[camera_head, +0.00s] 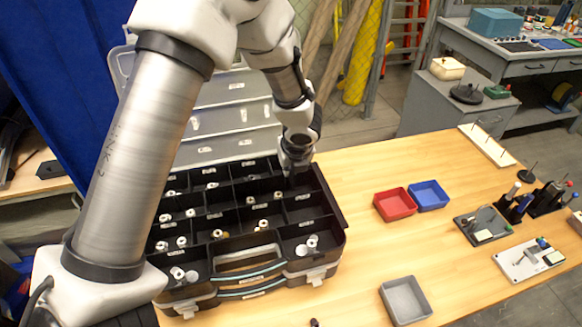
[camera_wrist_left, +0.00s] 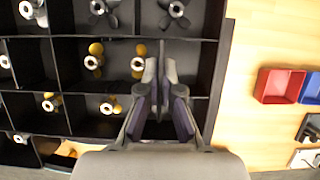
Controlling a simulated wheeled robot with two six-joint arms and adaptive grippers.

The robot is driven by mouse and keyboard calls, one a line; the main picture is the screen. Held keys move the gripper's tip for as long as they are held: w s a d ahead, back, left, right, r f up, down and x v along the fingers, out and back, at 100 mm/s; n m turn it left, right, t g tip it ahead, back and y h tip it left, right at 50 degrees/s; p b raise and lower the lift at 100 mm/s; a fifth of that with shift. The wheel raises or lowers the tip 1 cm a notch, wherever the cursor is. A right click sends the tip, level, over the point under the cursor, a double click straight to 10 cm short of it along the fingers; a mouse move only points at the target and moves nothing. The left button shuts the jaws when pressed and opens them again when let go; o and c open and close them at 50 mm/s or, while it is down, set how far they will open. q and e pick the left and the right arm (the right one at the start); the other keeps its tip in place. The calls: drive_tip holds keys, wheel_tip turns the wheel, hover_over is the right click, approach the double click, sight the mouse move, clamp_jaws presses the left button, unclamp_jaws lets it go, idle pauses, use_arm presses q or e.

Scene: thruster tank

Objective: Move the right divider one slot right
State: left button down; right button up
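The black compartment case (camera_head: 333,207) lies open on the wooden table, with fixed walls and removable dividers forming its cells. My left gripper (camera_head: 297,168) reaches down into the far right part of the case. In the left wrist view, its fingers (camera_wrist_left: 161,75) are close together in the middle row, around a thin dark upright strip, the right divider (camera_wrist_left: 161,48). The fingers hide most of this divider. A part with a yellow end (camera_wrist_left: 138,62) lies just left of the fingers. The cell space right of them looks empty. My right gripper is not in view.
Several small thrusters and propellers (camera_wrist_left: 172,12) lie in other cells. A red bin (camera_head: 395,204) and a blue bin (camera_head: 429,195) stand right of the case. A grey tray (camera_head: 405,300) is near the front. Bare table lies between them.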

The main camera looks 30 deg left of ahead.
use_arm(q)
drive_tip(key=shift+w+d, duration=0.25)
drive_tip(key=shift+s+a+f, duration=0.15)
drive_tip(key=shift+f, duration=0.05)
idle(0.6)
drive_tip(key=shift+f, duration=0.2)
drive_tip(key=shift+f+b, duration=0.55)
drive_tip(key=shift+b, duration=0.2)
drive_tip(key=shift+f, duration=0.1)
drive_tip(key=shift+f+b, duration=0.6)
drive_tip(key=shift+b, duration=0.05)
drive_tip(key=shift+f, duration=0.1)
